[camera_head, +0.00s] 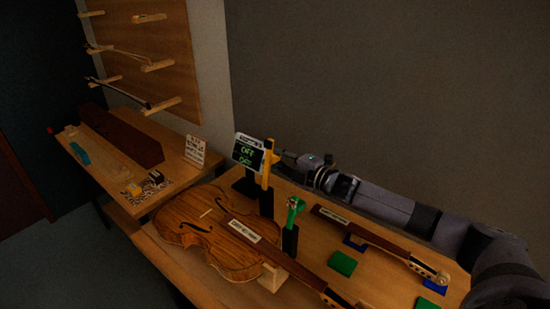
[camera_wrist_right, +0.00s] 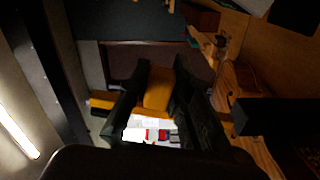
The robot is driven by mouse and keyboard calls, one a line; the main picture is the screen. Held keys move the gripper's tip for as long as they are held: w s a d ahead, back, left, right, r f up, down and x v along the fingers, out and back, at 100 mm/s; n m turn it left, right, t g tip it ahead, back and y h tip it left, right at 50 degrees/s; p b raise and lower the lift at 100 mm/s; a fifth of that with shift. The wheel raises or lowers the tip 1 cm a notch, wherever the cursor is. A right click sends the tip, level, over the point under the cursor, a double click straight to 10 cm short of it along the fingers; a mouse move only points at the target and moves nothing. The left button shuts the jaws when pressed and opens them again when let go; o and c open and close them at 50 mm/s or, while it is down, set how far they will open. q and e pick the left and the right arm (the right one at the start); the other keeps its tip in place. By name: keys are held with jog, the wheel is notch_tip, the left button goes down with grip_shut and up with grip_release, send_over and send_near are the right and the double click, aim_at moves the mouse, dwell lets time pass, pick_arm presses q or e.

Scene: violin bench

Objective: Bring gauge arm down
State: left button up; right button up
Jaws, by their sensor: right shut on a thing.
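The yellow gauge arm (camera_head: 267,168) stands upright on a dark post, just right of the gauge display (camera_head: 247,153) with green text on its dark screen. My right gripper (camera_head: 279,156) reaches in from the right at the upper part of the yellow arm. In the right wrist view the two dark fingers of my right gripper (camera_wrist_right: 157,98) are closed around a yellow-orange part of the gauge arm (camera_wrist_right: 158,84). A violin (camera_head: 205,237) with a white label lies below and left of the gauge. My left gripper is out of view.
A green clamp-like piece (camera_head: 294,208) on a dark post stands right of the gauge. A violin neck (camera_head: 385,242) and a green block (camera_head: 343,263) lie on the bench to the right. A small sign (camera_head: 195,150) stands behind left.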

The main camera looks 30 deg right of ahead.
aim_at(270, 160)
grip_shut()
jog(key=shift+a, duration=0.1)
jog(key=a+n, duration=0.1)
jog(key=n, duration=0.1)
jog(key=s+a+r+n+b, duration=0.1)
jog(key=n, duration=0.1)
jog(key=shift+s+a, duration=0.1)
jog(key=shift+a, duration=0.25)
jog(key=o, duration=0.8)
grip_release()
jog(key=shift+r, duration=0.1)
jog(key=shift+o, duration=0.2)
jog(key=v, duration=1.2)
